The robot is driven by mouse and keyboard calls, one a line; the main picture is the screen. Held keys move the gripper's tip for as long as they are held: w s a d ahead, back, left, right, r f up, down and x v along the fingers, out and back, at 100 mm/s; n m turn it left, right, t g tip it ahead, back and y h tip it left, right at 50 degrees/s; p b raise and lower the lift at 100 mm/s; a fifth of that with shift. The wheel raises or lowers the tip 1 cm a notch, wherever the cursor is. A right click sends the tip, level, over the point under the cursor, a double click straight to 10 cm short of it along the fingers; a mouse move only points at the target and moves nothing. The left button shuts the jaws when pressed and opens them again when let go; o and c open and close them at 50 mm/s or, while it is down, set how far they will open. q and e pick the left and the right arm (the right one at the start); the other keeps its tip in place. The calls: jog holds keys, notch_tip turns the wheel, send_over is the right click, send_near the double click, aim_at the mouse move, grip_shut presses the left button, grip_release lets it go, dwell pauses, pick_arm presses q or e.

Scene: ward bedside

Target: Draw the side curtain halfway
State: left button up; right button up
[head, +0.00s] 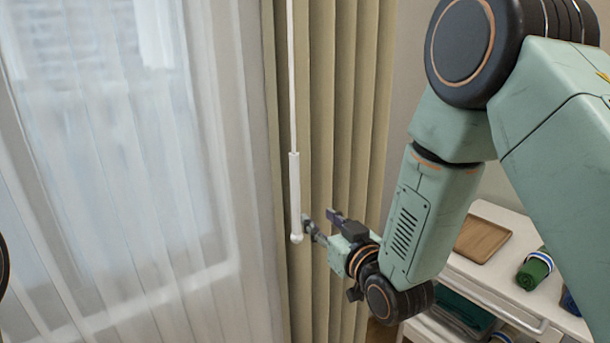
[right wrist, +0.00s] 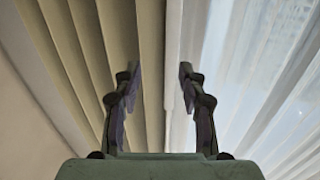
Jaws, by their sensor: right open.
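The beige pleated side curtain (head: 348,100) hangs bunched in the middle of the head view; it fills the left of the right wrist view (right wrist: 95,35). A white draw wand (head: 294,180) with a thicker handle and a round end hangs in front of its left part. My right gripper (head: 319,222) is open, its fingertips close to the right of the wand's lower end; I cannot tell whether they touch it. My left gripper is out of view.
A white sheer curtain (head: 130,180) covers the window at the left. A white trolley (head: 500,280) at the lower right holds a wooden tray (head: 481,241) and a green roll (head: 534,271), close to my right arm.

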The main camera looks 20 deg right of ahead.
aim_at(294, 197)
jog(key=w+a, duration=0.1)
jog(key=w, duration=0.1)
jog(key=w+a+r+p, duration=0.1)
jog(key=w+a, duration=0.1)
jog(key=w, duration=0.1)
jog(key=w+a+r, duration=0.1)
jog(key=w, duration=0.2)
jog(key=shift+w+a+r, duration=0.1)
jog(key=shift+w+a, duration=0.1)
jog(key=shift+s+d, duration=0.1)
jog(key=shift+d, duration=0.95)
jog(key=shift+c, duration=0.4)
jog(key=shift+d, duration=0.1)
jog(key=shift+c, duration=0.8)
jog(key=shift+a, duration=0.85)
jog(key=c, duration=0.5)
jog(key=shift+c, duration=0.5)
jog(key=shift+d, duration=0.5)
grip_shut()
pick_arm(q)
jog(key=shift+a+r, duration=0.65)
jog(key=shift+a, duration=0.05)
pick_arm(e)
jog(key=shift+a, duration=0.2)
